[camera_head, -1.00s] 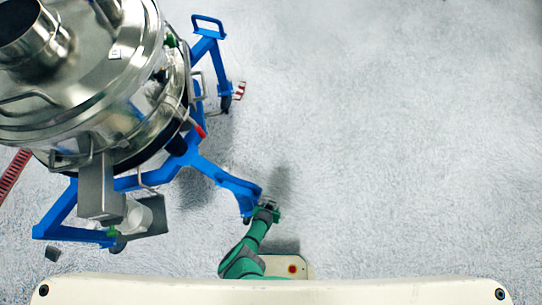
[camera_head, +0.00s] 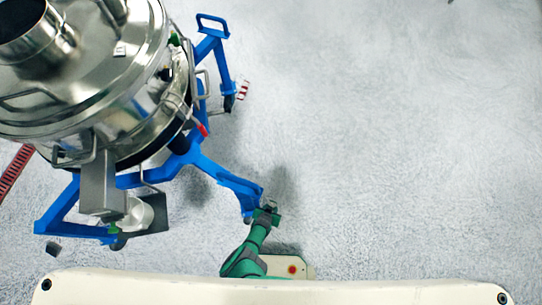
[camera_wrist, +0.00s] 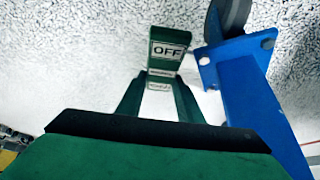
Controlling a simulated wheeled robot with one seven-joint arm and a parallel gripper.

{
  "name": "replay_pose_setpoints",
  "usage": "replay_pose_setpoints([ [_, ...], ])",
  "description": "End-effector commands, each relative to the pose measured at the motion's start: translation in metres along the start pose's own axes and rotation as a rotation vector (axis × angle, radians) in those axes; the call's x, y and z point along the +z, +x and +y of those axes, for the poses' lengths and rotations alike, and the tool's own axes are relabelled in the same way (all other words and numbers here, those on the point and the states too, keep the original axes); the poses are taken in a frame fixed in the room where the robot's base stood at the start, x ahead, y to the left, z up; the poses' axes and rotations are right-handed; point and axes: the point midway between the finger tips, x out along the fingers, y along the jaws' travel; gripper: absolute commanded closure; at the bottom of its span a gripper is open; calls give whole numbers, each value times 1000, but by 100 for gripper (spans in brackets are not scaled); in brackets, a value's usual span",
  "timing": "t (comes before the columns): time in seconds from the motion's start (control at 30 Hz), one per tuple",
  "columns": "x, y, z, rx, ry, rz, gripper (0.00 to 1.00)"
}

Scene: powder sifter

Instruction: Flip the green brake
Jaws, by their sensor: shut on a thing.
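The green brake (camera_wrist: 168,38) shows in the wrist view as a small green block with a white label reading "OFF". It sits beside the blue leg (camera_wrist: 255,105) and its dark caster wheel (camera_wrist: 233,15). My gripper (camera_wrist: 160,75) has its two green fingers at the brake's near end and is shut on it. In the head view my gripper (camera_head: 267,212) is at the end of the sifter's front right blue leg (camera_head: 235,186). The brake is too small and covered there to make out clearly.
The steel powder sifter (camera_head: 95,80) stands on its blue wheeled frame at the left. A red and white piece (camera_head: 243,90) is at its far right leg. A red strip (camera_head: 14,172) lies at the left edge. The floor to the right is clear.

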Motion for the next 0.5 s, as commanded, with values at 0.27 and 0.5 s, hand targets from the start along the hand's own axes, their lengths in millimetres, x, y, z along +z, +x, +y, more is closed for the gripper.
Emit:
replay_pose_setpoints([
  [0.27,-2,-1,-4,-6,1,90,90],
  [0.5,-1,-4,-6,-6,-1,147,90],
])
